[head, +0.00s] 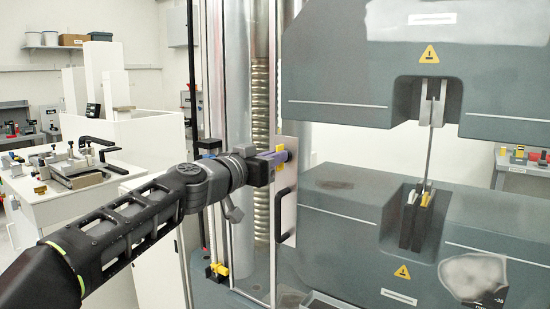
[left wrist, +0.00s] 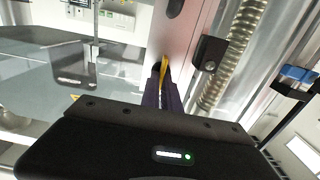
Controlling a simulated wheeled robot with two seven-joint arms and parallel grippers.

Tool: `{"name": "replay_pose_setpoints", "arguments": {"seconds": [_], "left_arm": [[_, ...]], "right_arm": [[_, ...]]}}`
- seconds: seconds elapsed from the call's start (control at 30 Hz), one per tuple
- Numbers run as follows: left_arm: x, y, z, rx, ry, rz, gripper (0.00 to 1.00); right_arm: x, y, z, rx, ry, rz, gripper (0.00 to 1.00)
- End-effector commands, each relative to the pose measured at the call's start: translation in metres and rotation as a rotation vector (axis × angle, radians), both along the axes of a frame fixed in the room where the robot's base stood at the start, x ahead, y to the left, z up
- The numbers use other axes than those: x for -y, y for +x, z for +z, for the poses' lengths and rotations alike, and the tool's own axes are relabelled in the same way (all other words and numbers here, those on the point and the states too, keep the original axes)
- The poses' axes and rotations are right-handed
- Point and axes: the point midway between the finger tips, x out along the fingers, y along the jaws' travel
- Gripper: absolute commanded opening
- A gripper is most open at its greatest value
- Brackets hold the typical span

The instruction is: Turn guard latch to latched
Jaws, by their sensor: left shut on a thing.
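My left gripper (head: 280,158) reaches in from the left at the edge of the guard door. It is shut on the guard latch, whose yellow part (head: 283,148) shows just above the fingertips. In the left wrist view, my left gripper (left wrist: 168,92) points at the metal door strip, and the yellow latch lever (left wrist: 163,68) stands out between and beyond the fingers. The fingers hide most of the latch, so I cannot tell its exact angle. My right gripper is in neither view.
A black door handle (head: 285,215) sits below the latch on the metal strip. The grey testing machine (head: 350,215) stands right, with a thin specimen (head: 430,150) between its grips. A white bench (head: 70,190) with fixtures stands left.

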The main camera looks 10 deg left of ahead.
Motion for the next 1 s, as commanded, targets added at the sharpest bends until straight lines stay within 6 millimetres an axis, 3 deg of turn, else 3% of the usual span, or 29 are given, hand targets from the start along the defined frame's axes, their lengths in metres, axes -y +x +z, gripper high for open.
{"name": "replay_pose_setpoints", "arguments": {"seconds": [0.47,1.0], "left_arm": [[-0.001,0.000,-0.001,-0.041,-0.103,0.000,0.00],[-0.003,0.001,-0.002,-0.207,-0.524,0.001,0.00]], "right_arm": [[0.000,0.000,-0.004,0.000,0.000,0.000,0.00],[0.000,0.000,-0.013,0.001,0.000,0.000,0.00]]}}
